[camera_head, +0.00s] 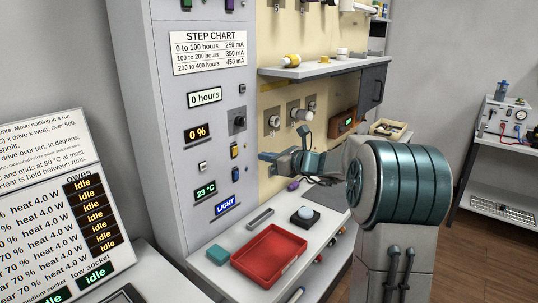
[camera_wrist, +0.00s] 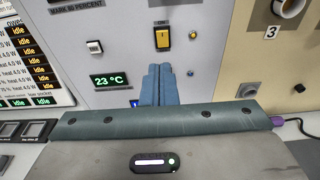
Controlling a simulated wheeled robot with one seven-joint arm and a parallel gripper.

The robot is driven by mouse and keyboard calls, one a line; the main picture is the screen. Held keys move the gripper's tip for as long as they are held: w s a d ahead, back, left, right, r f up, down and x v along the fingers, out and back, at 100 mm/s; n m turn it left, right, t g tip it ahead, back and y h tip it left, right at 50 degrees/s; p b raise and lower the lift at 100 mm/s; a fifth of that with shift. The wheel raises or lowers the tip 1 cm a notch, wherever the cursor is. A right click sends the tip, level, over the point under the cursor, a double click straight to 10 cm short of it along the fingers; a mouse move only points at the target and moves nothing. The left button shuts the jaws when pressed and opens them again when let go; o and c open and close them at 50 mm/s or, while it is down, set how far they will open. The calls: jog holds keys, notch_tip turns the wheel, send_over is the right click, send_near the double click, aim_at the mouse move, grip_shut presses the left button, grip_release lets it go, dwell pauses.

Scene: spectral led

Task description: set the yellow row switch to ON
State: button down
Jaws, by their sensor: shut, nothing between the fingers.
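A yellow rocker switch (camera_head: 234,151) is set in a dark frame on the grey panel. In the wrist view the yellow switch (camera_wrist: 162,39) is upright just beyond my fingertips, and I cannot read its ON or OFF position. My gripper (camera_head: 266,157) points left toward the panel, a little right of the switch. In the wrist view the blue-grey fingers of my gripper (camera_wrist: 158,72) are together, empty, and end just below the switch. A gap to the switch seems to remain, but its depth is unclear. A small lit lamp (camera_wrist: 193,34) is right of the switch.
A 23 °C display (camera_wrist: 112,80) and a pale button (camera_wrist: 94,46) are to the left. A dark knob (camera_head: 239,120) is above the switch. A red tray (camera_head: 297,256) and a white-domed object (camera_head: 305,215) are on the bench. Wall sockets (camera_head: 273,121) are at right.

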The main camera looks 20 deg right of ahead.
aim_at(235, 147)
jog(key=x, duration=0.3)
jog(key=p+x, duration=0.1)
jog(key=x, duration=0.2)
jog(key=r+x, duration=0.1)
jog(key=x, duration=0.3)
jog(key=shift+w+a+p, duration=0.1)
jog(key=shift+w+p, duration=0.05)
jog(key=shift+p, duration=0.25)
jog(key=shift+r, duration=0.15)
